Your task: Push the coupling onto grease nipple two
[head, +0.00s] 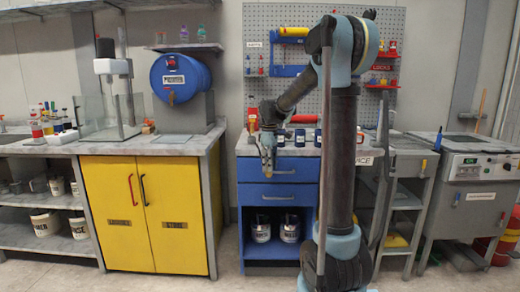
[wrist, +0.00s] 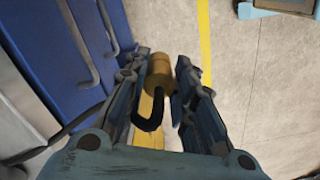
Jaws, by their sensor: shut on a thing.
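My gripper (wrist: 162,62) is shut on a brass-coloured cylindrical coupling (wrist: 160,74), which sits between the two fingers in the wrist view. A short black curved hose piece (wrist: 150,112) comes off the coupling toward the palm. In the head view my gripper (head: 268,158) hangs in front of the blue drawer cabinet (head: 256,194), near its top edge; the coupling is too small to make out clearly there. I cannot pick out grease nipple two in either view.
A yellow two-door cabinet (head: 145,210) stands left, with a blue drum (head: 182,78) above it. A grey machine (head: 470,185) stands right. The wrist view shows blue drawer fronts (wrist: 70,45) with handles at left and open floor (wrist: 265,100) with a yellow line (wrist: 204,35).

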